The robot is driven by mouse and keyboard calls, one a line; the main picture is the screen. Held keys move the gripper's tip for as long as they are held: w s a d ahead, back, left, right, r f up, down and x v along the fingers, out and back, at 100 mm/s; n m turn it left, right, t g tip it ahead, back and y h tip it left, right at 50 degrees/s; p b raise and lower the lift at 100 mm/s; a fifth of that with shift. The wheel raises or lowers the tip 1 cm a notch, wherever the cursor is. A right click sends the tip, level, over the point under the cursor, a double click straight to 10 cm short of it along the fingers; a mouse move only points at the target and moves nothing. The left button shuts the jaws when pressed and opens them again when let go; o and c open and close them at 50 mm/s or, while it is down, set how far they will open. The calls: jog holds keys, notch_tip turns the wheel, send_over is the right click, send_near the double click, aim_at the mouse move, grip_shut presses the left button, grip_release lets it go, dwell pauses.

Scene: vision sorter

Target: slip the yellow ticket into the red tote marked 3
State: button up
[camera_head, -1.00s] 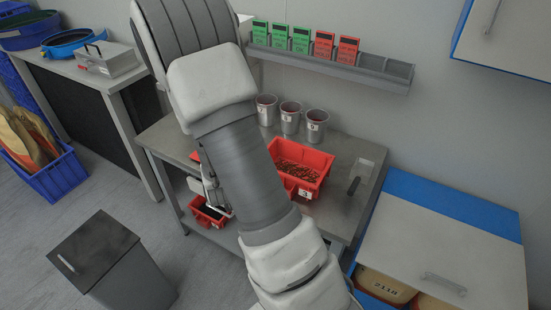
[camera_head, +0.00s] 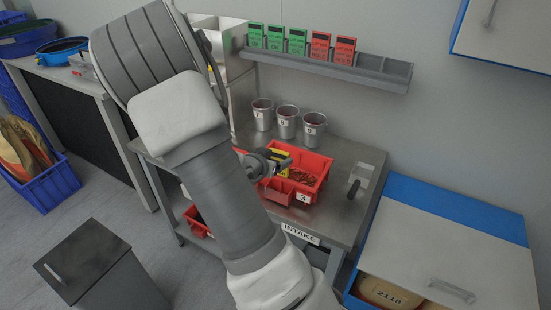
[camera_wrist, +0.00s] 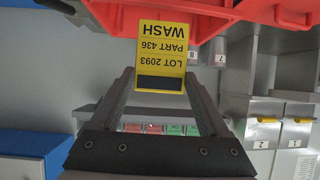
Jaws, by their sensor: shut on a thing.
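The yellow ticket (camera_wrist: 160,48), printed "LOT 2093 PART 436 WASH", shows upside down in the wrist view. My gripper (camera_wrist: 159,80) is shut on its dark-barred end, and the printed part sticks out past the fingertips. In the head view a bit of the yellow ticket (camera_head: 282,157) shows at my gripper, at the left side of the red tote marked 3 (camera_head: 318,184). This tote stands on the steel table and has small reddish-brown pieces in it. A red tote edge (camera_wrist: 215,12) crosses the top of the wrist view. Whether the ticket touches it I cannot tell.
Several metal cups (camera_head: 287,122) stand behind the tote. A wall rack (camera_head: 370,77) holds green and red cards. A dark-handled tool (camera_head: 353,190) lies right of the tote. My arm hides the table's left part. A grey bin (camera_head: 95,265) stands on the floor.

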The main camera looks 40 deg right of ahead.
notch_tip(320, 180, down, 7)
jog(key=b, duration=0.6)
dwell(0.3)
jog(key=shift+a+r+p, duration=0.1)
jog(key=shift+r+p, duration=0.05)
jog(key=shift+p, duration=0.5)
dwell(0.4)
jog(key=shift+s+a+y, duration=0.1)
jog(key=shift+a+y, duration=0.05)
jog(key=shift+y, duration=0.25)
jog(key=shift+d, duration=0.2)
dwell(1.0)
jog(key=shift+f+b, duration=0.85)
jog(key=shift+f, duration=0.65)
dwell(1.5)
jog(key=o, duration=1)
jog(key=shift+r, duration=0.1)
